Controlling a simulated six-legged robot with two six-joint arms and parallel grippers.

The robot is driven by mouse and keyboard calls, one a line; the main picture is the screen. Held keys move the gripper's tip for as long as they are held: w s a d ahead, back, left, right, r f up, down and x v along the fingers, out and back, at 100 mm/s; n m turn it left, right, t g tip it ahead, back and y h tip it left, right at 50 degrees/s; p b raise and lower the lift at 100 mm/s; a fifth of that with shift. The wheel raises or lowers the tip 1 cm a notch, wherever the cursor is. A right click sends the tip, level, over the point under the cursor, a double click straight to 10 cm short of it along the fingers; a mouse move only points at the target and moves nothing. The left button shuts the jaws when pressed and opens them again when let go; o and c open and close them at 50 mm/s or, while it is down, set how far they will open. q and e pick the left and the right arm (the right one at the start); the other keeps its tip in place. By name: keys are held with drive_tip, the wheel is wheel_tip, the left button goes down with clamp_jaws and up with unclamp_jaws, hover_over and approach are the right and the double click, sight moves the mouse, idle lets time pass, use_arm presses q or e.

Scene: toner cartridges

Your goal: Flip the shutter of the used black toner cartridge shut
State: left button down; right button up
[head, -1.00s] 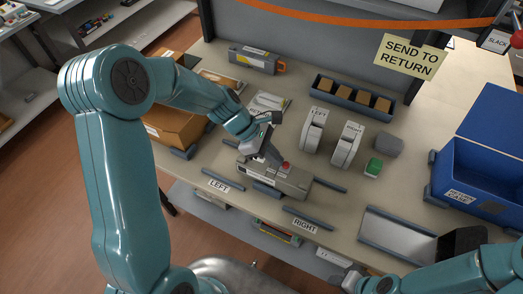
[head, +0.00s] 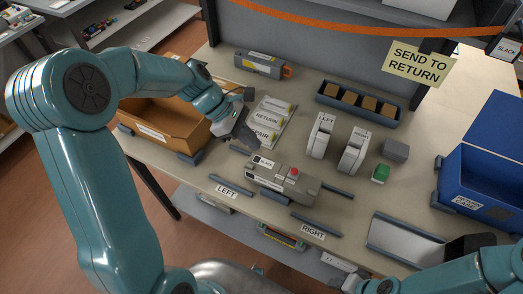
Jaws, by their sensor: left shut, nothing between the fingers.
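The used black toner cartridge (head: 272,181) is a grey box with a label reading BLACK and a red knob on top. It lies on the table between the low rails behind the LEFT and RIGHT labels. Its shutter is too small to tell open from shut. My left gripper (head: 248,146) is shut and empty, above and behind the cartridge's left end, apart from it.
An open brown carton (head: 165,115) stands at left, a blue bin (head: 480,185) at right. A grey tray (head: 400,238) lies at front right.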

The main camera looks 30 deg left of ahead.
use_arm(q)
drive_tip(key=shift+v, duration=1.1)
